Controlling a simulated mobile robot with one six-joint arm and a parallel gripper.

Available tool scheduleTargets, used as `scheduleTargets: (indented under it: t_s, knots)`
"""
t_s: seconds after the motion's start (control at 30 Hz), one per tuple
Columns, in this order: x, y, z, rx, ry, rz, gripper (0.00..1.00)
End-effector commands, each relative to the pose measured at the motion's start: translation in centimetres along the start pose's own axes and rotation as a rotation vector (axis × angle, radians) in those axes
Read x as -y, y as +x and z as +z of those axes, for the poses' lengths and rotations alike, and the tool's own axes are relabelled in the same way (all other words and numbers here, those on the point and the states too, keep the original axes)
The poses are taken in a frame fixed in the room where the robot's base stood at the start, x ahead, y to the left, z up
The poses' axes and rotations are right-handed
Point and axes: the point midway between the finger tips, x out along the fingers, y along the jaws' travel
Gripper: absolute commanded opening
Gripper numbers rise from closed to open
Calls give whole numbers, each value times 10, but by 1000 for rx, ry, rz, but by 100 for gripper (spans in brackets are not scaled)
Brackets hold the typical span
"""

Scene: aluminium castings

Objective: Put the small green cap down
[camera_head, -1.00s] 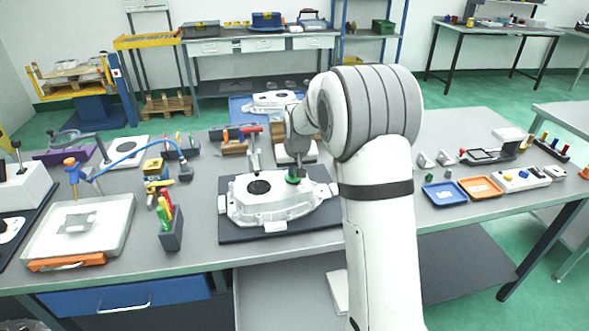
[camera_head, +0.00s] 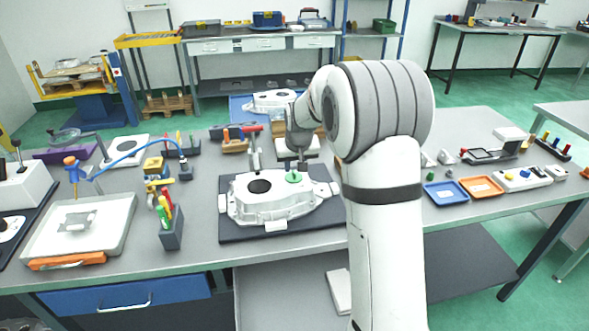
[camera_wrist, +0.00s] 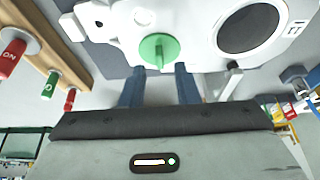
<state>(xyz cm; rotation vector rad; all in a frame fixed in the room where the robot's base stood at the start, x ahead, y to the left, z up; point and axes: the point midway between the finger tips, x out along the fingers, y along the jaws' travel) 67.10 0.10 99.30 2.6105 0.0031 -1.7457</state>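The small green cap (camera_head: 294,177) lies on the white aluminium casting (camera_head: 262,208), right of its large dark round opening. In the wrist view the cap (camera_wrist: 158,49) is a green disc with a raised grip bar, seated on the casting's surface (camera_wrist: 190,30). My gripper (camera_wrist: 160,68) is open, its two blue-grey fingers apart with nothing between them. The fingertips are just short of the cap and seem clear of it. In the head view my gripper (camera_head: 297,165) is just above the cap; its fingers are small there.
The casting rests on a dark mat (camera_head: 238,233). A red-handled clamp (camera_head: 253,148) stands at the casting's back edge. A pen holder (camera_head: 171,232) stands to the left. Blue (camera_head: 445,194) and orange (camera_head: 481,187) trays lie to the right.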

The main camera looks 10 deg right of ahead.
Motion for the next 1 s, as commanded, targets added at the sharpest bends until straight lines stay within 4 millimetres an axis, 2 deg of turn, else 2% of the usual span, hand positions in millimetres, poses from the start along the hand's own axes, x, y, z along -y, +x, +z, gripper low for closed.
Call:
scheduleTargets:
  t_s: [0.1, 0.3, 0.53, 0.63, 0.77, 0.87, 1.0]
  knots:
    - [0, -28, 0, -5, 0, 0, 28]
    - [0, -69, 0, -3, 1, 0, 28]
    - [-1, -96, 1, 0, 1, 0, 28]
    - [-1, -105, 8, 3, 1, 1, 28]
    - [-1, -125, 40, 19, 1, 1, 28]
    - [-1, -145, 81, 41, 0, 1, 28]
    - [-2, -168, 146, 74, 0, 2, 28]
